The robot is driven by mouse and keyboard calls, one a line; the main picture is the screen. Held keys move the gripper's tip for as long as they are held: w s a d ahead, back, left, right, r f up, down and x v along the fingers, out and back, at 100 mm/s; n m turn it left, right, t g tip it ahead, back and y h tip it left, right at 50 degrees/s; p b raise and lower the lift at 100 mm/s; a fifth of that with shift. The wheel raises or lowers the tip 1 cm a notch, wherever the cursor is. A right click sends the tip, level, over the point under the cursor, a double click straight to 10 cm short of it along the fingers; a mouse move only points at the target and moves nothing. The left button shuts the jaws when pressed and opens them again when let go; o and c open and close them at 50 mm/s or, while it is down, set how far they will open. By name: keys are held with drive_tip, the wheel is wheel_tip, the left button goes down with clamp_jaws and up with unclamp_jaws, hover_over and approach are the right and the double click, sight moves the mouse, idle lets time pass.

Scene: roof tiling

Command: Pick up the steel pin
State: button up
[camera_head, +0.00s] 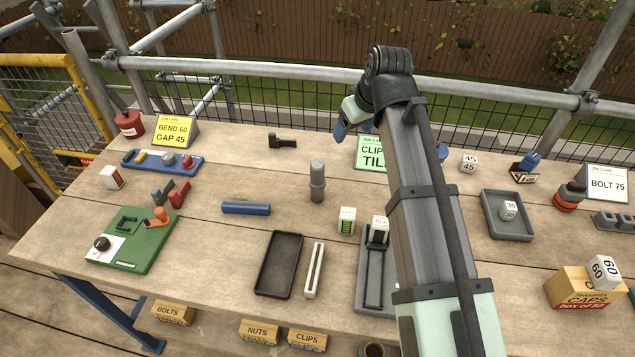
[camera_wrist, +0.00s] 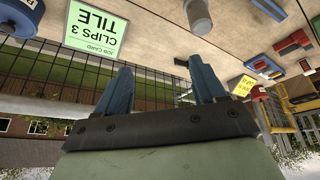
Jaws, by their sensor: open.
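A grey stepped cylinder that looks like the steel pin (camera_head: 317,182) stands upright on the bench, near its middle. It also shows at the top of the wrist view (camera_wrist: 197,17), where it is partly cut off. My gripper (camera_head: 341,130) is above the back part of the bench, behind and to the right of the pin, and apart from it. In the wrist view its two blue fingers (camera_wrist: 162,82) are spread with nothing between them. In the head view the arm hides part of the bench to the right.
A green job card (camera_head: 371,153) stands behind the pin, beside my arm. A blue bar (camera_head: 246,208) lies left of the pin. A black tray (camera_head: 279,264), a white slotted strip (camera_head: 314,270) and a white block (camera_head: 347,220) are in front. A dark fitting (camera_head: 282,141) lies behind.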

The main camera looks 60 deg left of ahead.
approach(319, 166)
drive_tip(key=shift+g+h, duration=0.3)
drive_tip(key=a+f, duration=0.2)
drive_tip(key=f, duration=0.1)
drive_tip(key=a+f, duration=0.1)
drive_tip(key=f, duration=0.1)
drive_tip(key=shift+s+a+f, duration=0.1)
drive_tip(key=shift+a, duration=0.3)
drive_tip(key=shift+f, duration=0.9)
drive_tip(key=shift+w+x, duration=0.2)
drive_tip(key=shift+x, duration=0.75)
drive_tip(key=shift+w+x, duration=0.15)
drive_tip(key=shift+x, duration=0.8)
drive_tip(key=shift+d, duration=0.2)
clamp_jaws()
